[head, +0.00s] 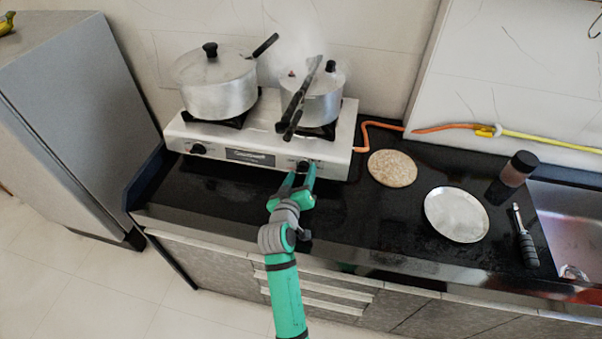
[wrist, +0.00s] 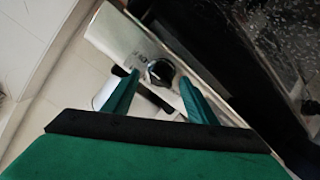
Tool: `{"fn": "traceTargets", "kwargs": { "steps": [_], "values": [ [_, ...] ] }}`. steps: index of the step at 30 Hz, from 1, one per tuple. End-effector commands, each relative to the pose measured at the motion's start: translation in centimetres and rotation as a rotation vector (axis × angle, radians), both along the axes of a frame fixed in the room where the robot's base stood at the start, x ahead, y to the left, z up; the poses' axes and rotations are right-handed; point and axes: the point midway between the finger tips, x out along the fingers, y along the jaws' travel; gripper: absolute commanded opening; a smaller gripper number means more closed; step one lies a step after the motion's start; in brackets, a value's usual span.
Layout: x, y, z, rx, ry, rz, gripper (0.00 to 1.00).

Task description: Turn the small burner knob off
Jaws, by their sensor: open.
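The white two-burner stove (head: 215,140) stands on the black counter against the wall. Its right black knob (head: 303,167) is on the front panel, below the smaller pot; the left knob (head: 198,149) is at the other end of the panel. My gripper (head: 301,172) is open at the right knob. In the wrist view, one black knob (wrist: 160,72) shows between and just beyond the fingers of my gripper (wrist: 158,97), with a finger on each side. I cannot tell whether the fingers touch it. The knob's turn angle is too small to read.
A large lidded pot (head: 220,98) and a smaller pressure cooker (head: 322,100) with steam around it stand on the burners. An orange hose (head: 372,126) runs from the stove's right. A flatbread (head: 392,168), a metal plate (head: 456,214) and a dark jar (head: 518,169) are to the right.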

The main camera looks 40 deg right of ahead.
Motion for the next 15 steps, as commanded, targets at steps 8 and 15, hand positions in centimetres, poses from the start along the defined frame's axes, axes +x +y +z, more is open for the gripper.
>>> {"fn": "traceTargets", "kwargs": {
  "steps": [8,15],
  "values": [
    [-3.3,4.1,1.2,-0.003,-0.001,0.003,0.52],
    [-5.5,6.5,2.0,-0.002,-0.001,0.0,0.52]
  ]
}}
